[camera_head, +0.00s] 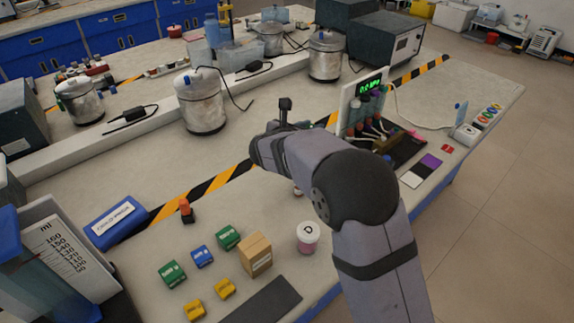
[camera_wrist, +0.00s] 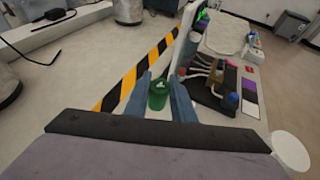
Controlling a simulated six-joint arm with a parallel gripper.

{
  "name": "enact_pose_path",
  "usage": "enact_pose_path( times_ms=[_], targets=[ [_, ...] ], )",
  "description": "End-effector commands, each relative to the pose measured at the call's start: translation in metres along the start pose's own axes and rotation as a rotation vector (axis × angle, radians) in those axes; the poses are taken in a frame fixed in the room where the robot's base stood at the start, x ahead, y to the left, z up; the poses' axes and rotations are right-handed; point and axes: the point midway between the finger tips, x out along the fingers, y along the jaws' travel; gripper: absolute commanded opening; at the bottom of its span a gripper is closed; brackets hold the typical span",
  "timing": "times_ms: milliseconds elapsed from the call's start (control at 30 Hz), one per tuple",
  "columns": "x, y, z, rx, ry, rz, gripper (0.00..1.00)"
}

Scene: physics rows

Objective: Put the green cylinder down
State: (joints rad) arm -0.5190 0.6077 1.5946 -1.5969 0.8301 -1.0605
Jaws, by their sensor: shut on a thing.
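The green cylinder (camera_wrist: 157,97) shows in the wrist view, upright-looking with a pale mark on its top. My gripper (camera_wrist: 159,88) is shut on it, with one bluish-grey finger on each side. Its lower part is hidden, and I cannot tell how high it is above the table. In the head view my arm hides the gripper's fingers and the cylinder.
Below the arm in the head view are a jar marked D (camera_head: 308,238), a cardboard box (camera_head: 256,254), green blocks (camera_head: 228,237) and yellow blocks (camera_head: 225,288).

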Motion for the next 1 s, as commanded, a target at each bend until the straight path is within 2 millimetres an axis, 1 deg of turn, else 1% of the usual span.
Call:
enact_pose_path(
  times_ms=[33, 167, 333, 500, 633, 833, 1000],
  targets=[
    [0.004, 0.002, 0.004, -0.006, -0.002, 0.019, 0.00],
    [0.003, 0.019, 0.009, -0.037, -0.001, 0.091, 0.00],
    [-0.001, 0.045, 0.004, -0.084, 0.000, 0.199, 0.00],
    [-0.005, 0.063, -0.003, -0.116, 0.000, 0.276, 0.00],
    [-0.007, 0.068, -0.008, -0.125, 0.000, 0.300, 0.00],
    [-0.006, 0.069, -0.013, -0.129, 0.001, 0.305, 0.00],
    [0.003, 0.068, -0.034, -0.131, 0.002, 0.303, 0.00]
  ],
)
